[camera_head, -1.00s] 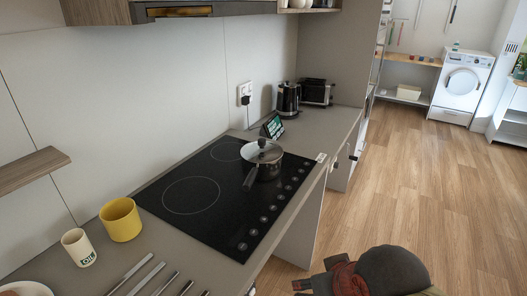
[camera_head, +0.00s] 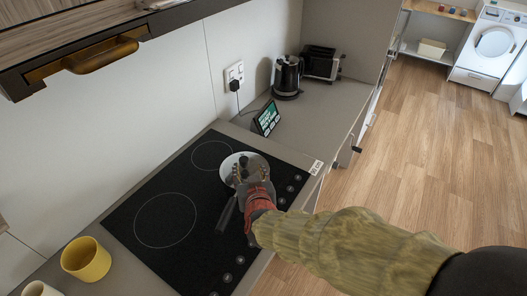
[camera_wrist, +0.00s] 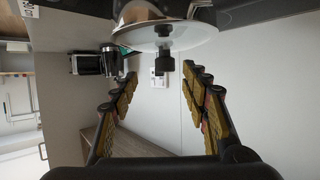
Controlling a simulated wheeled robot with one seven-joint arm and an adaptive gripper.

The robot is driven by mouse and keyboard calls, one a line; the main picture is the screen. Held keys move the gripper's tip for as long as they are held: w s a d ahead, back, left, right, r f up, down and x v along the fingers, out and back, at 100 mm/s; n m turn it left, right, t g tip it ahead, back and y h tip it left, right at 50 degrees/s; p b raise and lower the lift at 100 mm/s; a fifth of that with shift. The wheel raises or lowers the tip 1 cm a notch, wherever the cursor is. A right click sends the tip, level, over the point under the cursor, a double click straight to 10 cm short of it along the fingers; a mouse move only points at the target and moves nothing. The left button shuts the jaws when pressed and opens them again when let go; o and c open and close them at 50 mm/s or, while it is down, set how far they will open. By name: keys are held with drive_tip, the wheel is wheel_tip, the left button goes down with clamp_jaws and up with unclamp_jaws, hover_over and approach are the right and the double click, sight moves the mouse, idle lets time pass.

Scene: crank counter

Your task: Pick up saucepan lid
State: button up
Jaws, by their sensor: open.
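The saucepan lid (camera_wrist: 190,42) is a shiny domed disc with a dark knob (camera_wrist: 165,60), seated on the saucepan (camera_wrist: 143,10) in the wrist view. In the head view the lid (camera_head: 230,163) is partly hidden behind my gripper (camera_head: 250,172); the pan's dark handle (camera_head: 226,214) points toward the front of the hob. My gripper is open and empty. In the wrist view its fingers (camera_wrist: 160,74) stand on either side of the line to the knob, with the knob at about the fingertips and visible space on both sides.
The saucepan stands on the black hob (camera_head: 165,220). Behind it are a small tablet (camera_head: 268,118), a kettle (camera_head: 287,76) and a toaster (camera_head: 321,62). A yellow mug (camera_head: 86,259) is at lower left. A cooker hood (camera_head: 80,55) overhangs at upper left.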

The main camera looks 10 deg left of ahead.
sight(244, 164)
drive_tip(key=shift+w+a+f, duration=0.1)
drive_tip(key=shift+w+f, duration=0.05)
drive_tip(key=shift+w, duration=0.2)
drive_tip(key=b+x, duration=0.1)
drive_tip(key=x, duration=0.2)
drive_tip(key=a+b+x, duration=0.1)
drive_tip(key=x, duration=0.2)
drive_tip(key=shift+s, duration=0.15)
drive_tip(key=shift+w+a, duration=0.1)
drive_tip(key=shift+w, duration=0.35)
drive_tip(key=c, duration=0.3)
clamp_jaws()
